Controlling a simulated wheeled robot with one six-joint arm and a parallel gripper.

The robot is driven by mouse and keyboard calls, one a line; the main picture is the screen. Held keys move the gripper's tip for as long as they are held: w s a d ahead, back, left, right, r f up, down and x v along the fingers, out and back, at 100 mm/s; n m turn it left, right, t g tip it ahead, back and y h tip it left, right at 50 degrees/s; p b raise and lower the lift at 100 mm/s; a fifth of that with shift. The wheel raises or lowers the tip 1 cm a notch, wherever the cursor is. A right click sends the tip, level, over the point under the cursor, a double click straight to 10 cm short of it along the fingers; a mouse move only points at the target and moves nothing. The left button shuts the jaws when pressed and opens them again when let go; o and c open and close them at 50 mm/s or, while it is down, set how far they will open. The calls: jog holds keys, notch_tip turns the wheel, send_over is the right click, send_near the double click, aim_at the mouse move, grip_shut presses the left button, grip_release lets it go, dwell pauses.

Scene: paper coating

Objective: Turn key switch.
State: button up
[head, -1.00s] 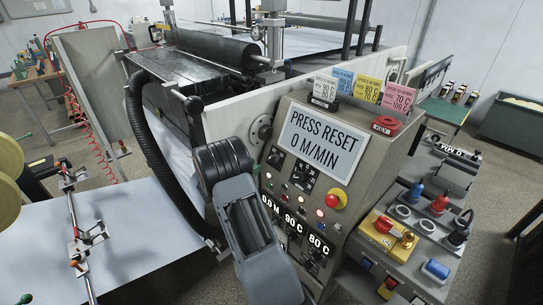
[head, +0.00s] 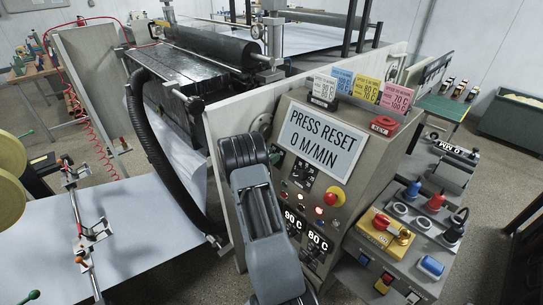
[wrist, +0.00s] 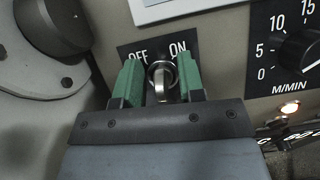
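The key switch (wrist: 162,80) is a round metal switch with a key in it, set in a black plate marked OFF and ON on the control panel (head: 352,193). I cannot tell clearly which mark the key points to. My gripper (wrist: 160,80) has green fingers, one on each side of the key, with a visible gap to it on both sides. It is open. In the head view my gripper (head: 274,156) is at the panel's upper left, and my wrist hides the key switch there.
A display (head: 319,143) reading PRESS RESET 0 M/MIN is just above. A speed dial (wrist: 306,48) is to the right of the switch, and a dark round part (wrist: 52,25) is to the left.

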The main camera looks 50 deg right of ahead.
jog(key=c, duration=0.6)
jog(key=shift+d, duration=0.1)
grip_shut()
jog(key=shift+f+m+b, duration=0.25)
jog(key=shift+m+b, duration=0.15)
jog(key=shift+b, duration=0.3)
jog(key=m+b, duration=0.1)
jog(key=b, duration=0.1)
jog(key=m+g+b, duration=0.1)
jog(key=shift+f+m+g+y+b, duration=0.2)
jog(key=shift+m+g+y+b, duration=0.1)
jog(key=shift+b, duration=0.05)
jog(key=m+b, duration=0.1)
jog(key=b, duration=0.1)
jog(key=m+g+b, duration=0.1)
jog(key=m+b, duration=0.1)
jog(key=shift+s+r+m+y, duration=0.1)
jog(key=shift+s+m+y, duration=0.05)
jog(key=shift+m+y, duration=0.15)
jog(key=shift+r+m+g+y+b, duration=0.1)
jog(key=shift+m+g+y+b, duration=0.4)
jog(key=shift+m+b, duration=0.55)
jog(key=shift+s, duration=0.1)
jog(key=o, duration=0.6)
grip_release()
jog(key=shift+r, duration=0.1)
